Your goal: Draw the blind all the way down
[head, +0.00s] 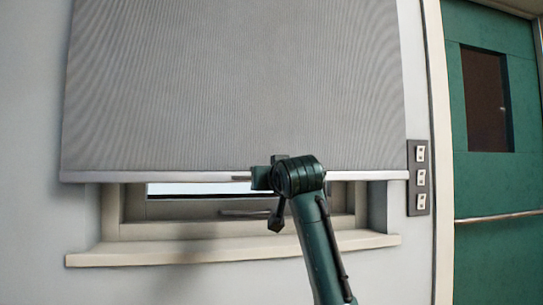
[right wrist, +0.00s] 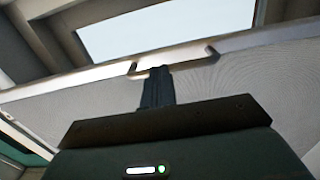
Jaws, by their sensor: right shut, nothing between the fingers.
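The grey blind (head: 230,90) hangs over most of the window. Its pale bottom bar (head: 150,177) is level and a little above the sill, leaving a strip of window open below. In the right wrist view the bottom bar (right wrist: 90,77) carries a small bracket-like pull handle (right wrist: 190,54). My right gripper (head: 262,178) is in front of the bar near its middle, shut and empty. In the right wrist view its fingers (right wrist: 156,80) reach up to the handle; whether they touch it I cannot tell. My left gripper is not in view.
The window sill (head: 230,250) juts out below the blind. A switch panel (head: 419,178) is on the wall to the right. Beyond it is a green door (head: 495,185) with a horizontal bar (head: 500,216). The wall left of the window is clear.

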